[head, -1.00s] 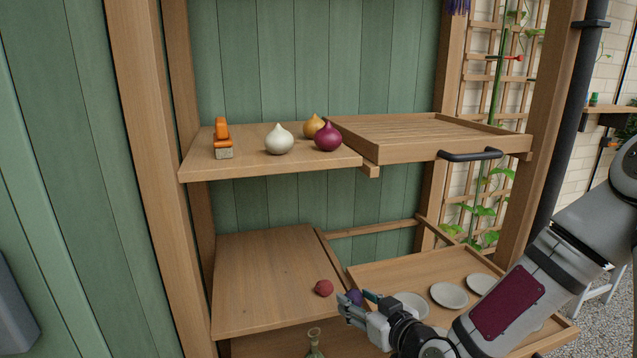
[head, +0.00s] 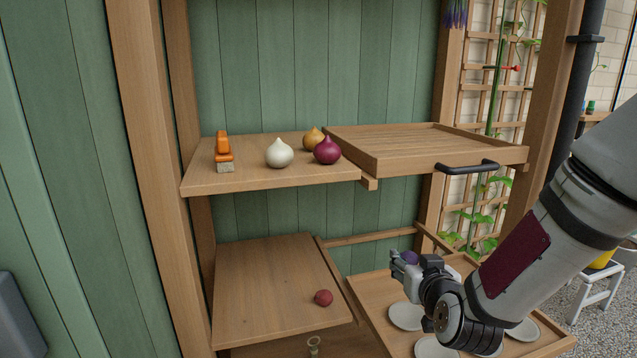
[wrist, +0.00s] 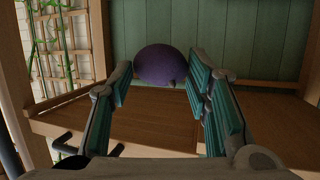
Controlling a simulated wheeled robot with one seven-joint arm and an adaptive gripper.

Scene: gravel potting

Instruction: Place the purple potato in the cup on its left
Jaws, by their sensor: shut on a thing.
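The purple potato (head: 410,257) is in my gripper (head: 402,268), held above the lower tray; part of it is hidden by the gripper in the head view. In the wrist view the purple potato (wrist: 162,65) sits at the far end between the two teal-padded fingers. Shallow white round dishes, the only cup-like things I see, stand on the lower right tray (head: 367,284). One dish (head: 404,317) is below and slightly left of the gripper, another (head: 432,348) is nearer the front, and one (head: 524,331) is at the right. My arm hides part of the tray.
A dark red potato (head: 323,298) lies on the lower left shelf (head: 265,285). The upper shelf (head: 245,180) holds white, yellow and purple-red onion-like bulbs and an orange tool (head: 223,150). An empty slatted tray (head: 420,148) with a black handle (head: 470,167) overhangs the lower tray.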

